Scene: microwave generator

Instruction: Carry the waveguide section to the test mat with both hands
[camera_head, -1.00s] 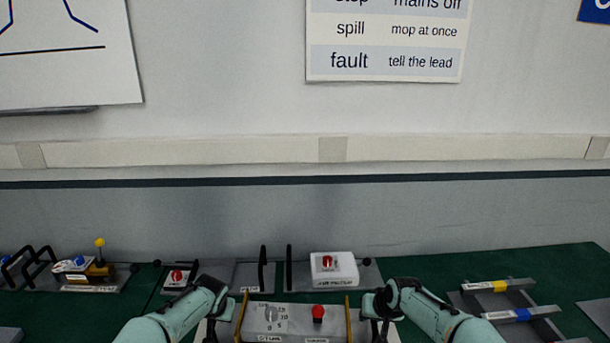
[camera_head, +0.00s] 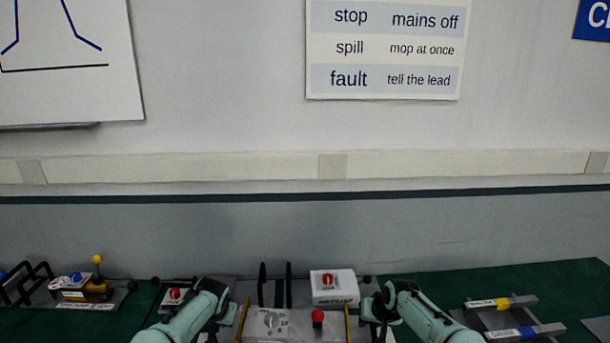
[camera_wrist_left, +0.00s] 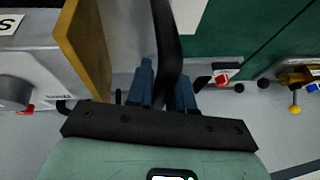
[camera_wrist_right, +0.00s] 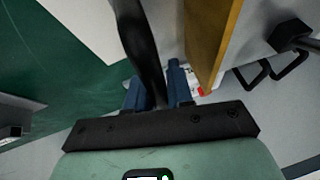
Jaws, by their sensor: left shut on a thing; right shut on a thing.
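The thing I hold, which I take for the waveguide section (camera_head: 290,320), is a grey box with wood-coloured end panels, a dial and a red button. It is low in the middle of the head view and looks level. My left gripper (camera_wrist_left: 165,95) is shut on a black handle (camera_wrist_left: 165,40) beside one end panel (camera_wrist_left: 85,45). My right gripper (camera_wrist_right: 158,95) is shut on a black handle (camera_wrist_right: 140,45) beside the other end panel (camera_wrist_right: 210,40). A pale flat area (camera_wrist_right: 95,25) shows below; I cannot tell whether it is the test mat. The box's underside is hidden.
A white box with a red knob (camera_head: 335,287) and upright black handles (camera_head: 263,285) stand just behind. A unit with a yellow-topped lever (camera_head: 97,262) is at left. Grey rails with yellow and blue labels (camera_head: 515,315) lie at right. Green bench (camera_head: 430,285) shows between, against the wall.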

